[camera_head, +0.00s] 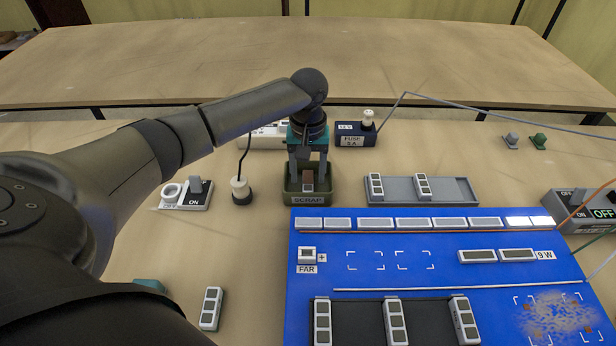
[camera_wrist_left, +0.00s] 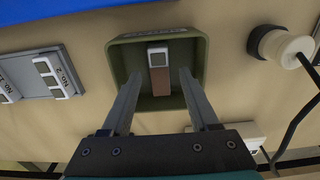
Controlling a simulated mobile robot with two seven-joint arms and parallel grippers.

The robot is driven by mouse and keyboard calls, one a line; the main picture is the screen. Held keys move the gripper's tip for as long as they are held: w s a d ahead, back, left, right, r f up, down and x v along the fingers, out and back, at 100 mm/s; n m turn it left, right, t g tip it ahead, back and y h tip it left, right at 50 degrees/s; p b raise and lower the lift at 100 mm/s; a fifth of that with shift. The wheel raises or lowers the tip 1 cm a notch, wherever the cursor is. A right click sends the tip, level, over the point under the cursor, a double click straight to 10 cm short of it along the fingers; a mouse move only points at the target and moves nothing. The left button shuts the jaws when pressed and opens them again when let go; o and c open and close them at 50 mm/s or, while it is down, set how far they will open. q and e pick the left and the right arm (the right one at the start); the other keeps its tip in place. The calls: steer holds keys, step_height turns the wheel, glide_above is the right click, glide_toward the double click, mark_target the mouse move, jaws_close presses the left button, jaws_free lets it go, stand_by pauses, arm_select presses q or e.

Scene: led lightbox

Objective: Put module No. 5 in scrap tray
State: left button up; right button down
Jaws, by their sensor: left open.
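The olive-green scrap tray (camera_head: 304,201), labelled SCRAP, stands behind the blue board. In the left wrist view the tray (camera_wrist_left: 121,60) holds a small module (camera_wrist_left: 158,58) with a white-and-grey end and a brown part; I cannot read a number on it. My left gripper (camera_head: 308,181) points down at the tray from above. In the left wrist view its two fingers (camera_wrist_left: 158,80) are apart, one on each side of the module's near end, with gaps between. My right gripper is not in view.
The blue board (camera_head: 340,280) carries several modules. A grey tray (camera_head: 397,190) with two modules is right of the scrap tray. A corded plug (camera_head: 241,190) stands close on its left. The fuse box (camera_head: 352,137) is behind. A loose module (camera_head: 211,308) lies left of the board.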

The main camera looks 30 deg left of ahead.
mark_target(308, 181)
arm_select(q)
step_height(308, 181, up, 10)
steer(key=p, duration=0.2)
steer(key=shift+d+f, duration=0.1)
